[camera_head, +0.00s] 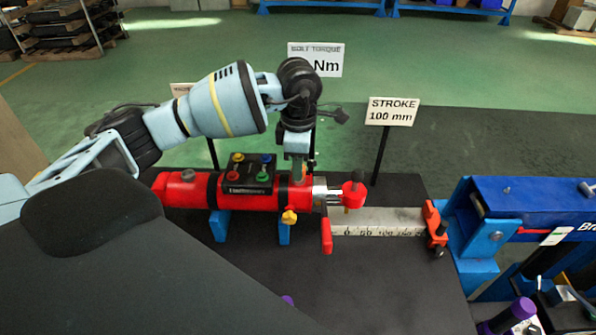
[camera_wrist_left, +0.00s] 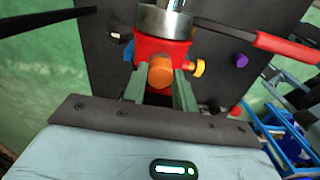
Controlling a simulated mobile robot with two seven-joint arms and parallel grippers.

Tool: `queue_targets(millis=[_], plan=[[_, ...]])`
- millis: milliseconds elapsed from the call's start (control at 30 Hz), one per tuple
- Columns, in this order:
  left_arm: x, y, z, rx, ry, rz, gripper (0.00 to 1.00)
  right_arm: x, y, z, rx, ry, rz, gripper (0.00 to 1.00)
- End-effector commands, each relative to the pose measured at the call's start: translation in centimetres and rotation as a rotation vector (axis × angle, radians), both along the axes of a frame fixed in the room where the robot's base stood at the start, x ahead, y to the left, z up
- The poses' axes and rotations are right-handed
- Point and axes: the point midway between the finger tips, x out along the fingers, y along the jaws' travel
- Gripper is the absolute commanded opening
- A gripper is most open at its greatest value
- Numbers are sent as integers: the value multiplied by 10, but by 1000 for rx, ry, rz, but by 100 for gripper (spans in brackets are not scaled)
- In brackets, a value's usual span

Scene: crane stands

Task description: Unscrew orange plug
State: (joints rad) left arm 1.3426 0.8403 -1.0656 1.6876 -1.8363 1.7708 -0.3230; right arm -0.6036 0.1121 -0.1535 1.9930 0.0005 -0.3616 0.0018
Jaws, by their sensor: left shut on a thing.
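The orange plug (camera_wrist_left: 161,72) sits on the red cylinder (camera_wrist_left: 150,48), between the fingers of my left gripper (camera_wrist_left: 160,86) in the left wrist view. The fingers are shut on the plug's sides. In the head view my left gripper (camera_head: 299,172) points down onto the right part of the red cylinder (camera_head: 200,190), and the plug is hidden there. A separate yellow plug (camera_head: 290,217) sticks out lower on the cylinder's near side; it also shows in the left wrist view (camera_wrist_left: 198,68). My right gripper is not in view.
A black block (camera_head: 250,180) with coloured knobs sits on the cylinder beside my gripper. A red rod end (camera_head: 353,190) and a ruler (camera_head: 380,231) lie to the right. Signs stand behind, including the stroke sign (camera_head: 391,111). A blue crane frame (camera_head: 540,194) is at the right.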

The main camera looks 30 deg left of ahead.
Motion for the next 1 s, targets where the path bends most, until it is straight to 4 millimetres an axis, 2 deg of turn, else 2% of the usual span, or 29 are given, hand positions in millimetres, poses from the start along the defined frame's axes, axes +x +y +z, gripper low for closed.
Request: queue_targets(millis=[100, 400, 533, 833, 1000], plan=[[1, 0, 7, -2, -11, 95, 0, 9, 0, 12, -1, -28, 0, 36], [1, 0, 8, -2, -12, 366, 0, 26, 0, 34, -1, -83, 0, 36], [1, 0, 5, -2, -9, 426, 0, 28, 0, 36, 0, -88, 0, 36], [1, 0, 4, -2, -8, 438, 0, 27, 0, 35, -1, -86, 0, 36], [1, 0, 4, -2, -8, 578, 0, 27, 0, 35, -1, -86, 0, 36]])
